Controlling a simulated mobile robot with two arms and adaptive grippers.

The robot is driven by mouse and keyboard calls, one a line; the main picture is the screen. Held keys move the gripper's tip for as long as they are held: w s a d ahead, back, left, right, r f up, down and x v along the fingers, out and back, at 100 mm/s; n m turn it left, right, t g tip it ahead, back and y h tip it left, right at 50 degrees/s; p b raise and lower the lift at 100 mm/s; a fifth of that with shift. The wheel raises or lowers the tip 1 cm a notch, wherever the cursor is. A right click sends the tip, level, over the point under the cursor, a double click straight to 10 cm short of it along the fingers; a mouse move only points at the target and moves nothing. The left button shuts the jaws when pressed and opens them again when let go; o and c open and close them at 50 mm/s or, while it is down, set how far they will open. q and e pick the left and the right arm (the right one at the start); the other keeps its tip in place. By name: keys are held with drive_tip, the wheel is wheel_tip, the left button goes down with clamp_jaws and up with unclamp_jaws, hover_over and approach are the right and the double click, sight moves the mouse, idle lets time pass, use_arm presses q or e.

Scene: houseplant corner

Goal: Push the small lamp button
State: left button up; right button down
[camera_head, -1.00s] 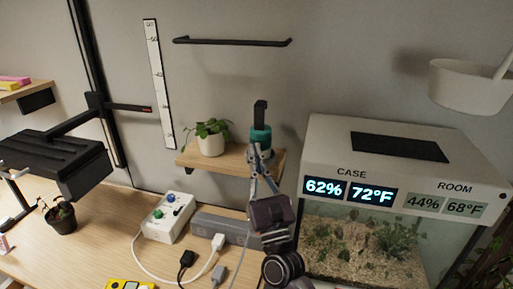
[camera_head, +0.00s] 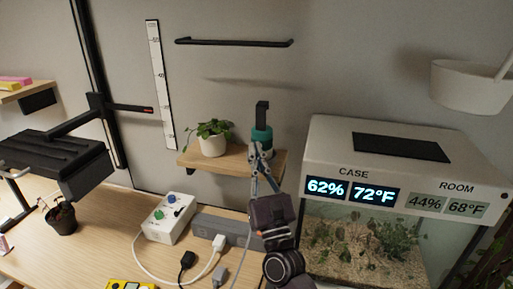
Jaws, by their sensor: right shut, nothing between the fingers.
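A white control box (camera_head: 167,221) sits on the wooden desk, with a green knob or button (camera_head: 159,214) and a blue one (camera_head: 171,199) on its top. I cannot tell which small part is the lamp button. A black lamp (camera_head: 58,160) hangs over the desk at the left on an arm from a dark post. My right gripper (camera_head: 261,150) is shut and empty, pointing up in front of the wall shelf. It overlaps a teal item with a black top (camera_head: 262,122); I cannot tell whether they touch. My left gripper is out of view.
A potted plant (camera_head: 212,144) stands on the wall shelf (camera_head: 230,162). A grey power strip (camera_head: 212,226) with cables lies right of the control box. A glass case (camera_head: 368,250) with displays fills the right. A small dark pot (camera_head: 62,220) stands at left.

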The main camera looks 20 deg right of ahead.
drive_tip(key=shift+d+f, duration=0.1)
drive_tip(key=shift+d, duration=0.1)
drive_tip(key=shift+s, duration=0.4)
drive_tip(key=s+a, duration=0.3)
drive_tip(key=s, duration=0.2)
drive_tip(key=shift+a, duration=0.15)
idle(0.5)
drive_tip(key=shift+s+f, duration=0.15)
